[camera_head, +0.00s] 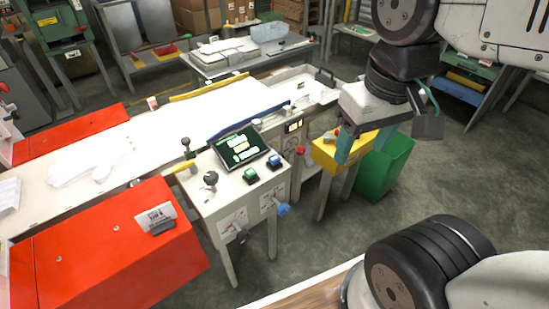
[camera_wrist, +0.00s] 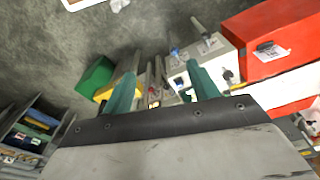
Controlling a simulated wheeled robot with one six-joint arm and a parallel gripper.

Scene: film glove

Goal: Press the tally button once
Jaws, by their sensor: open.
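A pale control console (camera_head: 235,190) stands in the middle of the head view. Its top carries a tilted screen (camera_head: 238,147) with green text, a green button (camera_head: 250,175), a blue button (camera_head: 274,160) and a dark-knobbed lever (camera_head: 210,180). I cannot tell which control is the tally button. My gripper (camera_head: 364,150) hangs right of the console, apart from it, its teal fingers spread and empty. In the wrist view my gripper (camera_wrist: 162,72) also shows wide open, with the console (camera_wrist: 212,62) beyond the right finger; its buttons are not clear there.
A red machine cover (camera_head: 105,245) stands left of the console. A long table with white film (camera_head: 190,115) runs behind it. A yellow box (camera_head: 325,155) on legs and a green bin (camera_head: 385,165) stand near my gripper. Grey floor (camera_head: 460,185) is clear at right.

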